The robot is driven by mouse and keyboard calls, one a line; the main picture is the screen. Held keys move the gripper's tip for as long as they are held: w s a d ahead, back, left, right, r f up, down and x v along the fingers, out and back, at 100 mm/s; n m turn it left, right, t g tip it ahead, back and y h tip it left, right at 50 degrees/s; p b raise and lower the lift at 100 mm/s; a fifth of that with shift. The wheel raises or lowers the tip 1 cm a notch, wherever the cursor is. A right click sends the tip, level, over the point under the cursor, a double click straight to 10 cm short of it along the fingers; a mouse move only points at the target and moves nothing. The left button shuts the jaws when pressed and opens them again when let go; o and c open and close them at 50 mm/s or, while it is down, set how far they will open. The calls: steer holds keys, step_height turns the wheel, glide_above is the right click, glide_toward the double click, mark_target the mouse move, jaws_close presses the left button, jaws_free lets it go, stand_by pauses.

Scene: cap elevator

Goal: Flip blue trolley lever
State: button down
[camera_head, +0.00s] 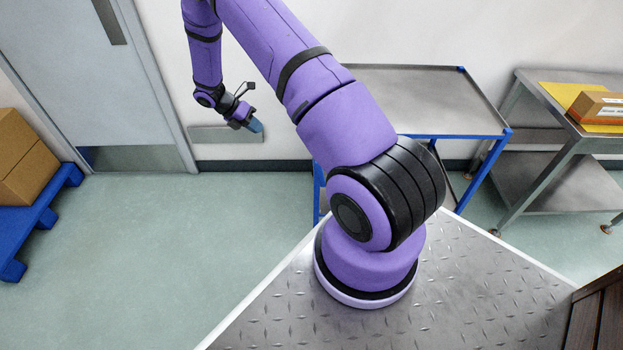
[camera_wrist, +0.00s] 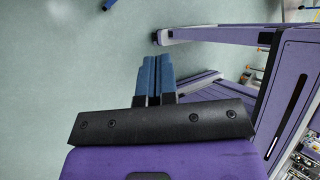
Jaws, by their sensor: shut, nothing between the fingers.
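A blue-framed trolley (camera_head: 430,95) with a grey metal top stands against the back wall, partly hidden behind my purple arm in the head view. No lever can be made out on it in either view. My gripper (camera_head: 254,126) hangs in the air to the left of the trolley, apart from it. In the wrist view its two blue fingers (camera_wrist: 155,72) are together with nothing between them.
A steel table (camera_head: 548,110) with a cardboard box (camera_head: 598,107) on a yellow sheet stands at the right. Boxes (camera_head: 20,155) rest on a blue pallet (camera_head: 45,215) at the left. A grey door (camera_head: 95,90) is at the back left. The green floor (camera_head: 170,260) between is clear.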

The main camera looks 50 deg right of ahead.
steer(key=s+d+f+n+g, duration=0.1)
steer(key=s+f+n, duration=0.1)
steer(key=f, duration=0.7)
steer(key=s+d+f+n+g+h, duration=0.1)
steer(key=s+d+f+n, duration=0.1)
steer(key=f, duration=0.8)
steer(key=shift+s+d+n, duration=0.15)
steer(key=shift+s+n, duration=0.65)
steer(key=s+d+f, duration=0.5)
steer(key=s+d, duration=0.2)
steer(key=s, duration=0.2)
steer(key=shift+d+f, duration=0.15)
steer(key=shift+d, duration=0.2)
steer(key=shift+s, duration=0.1)
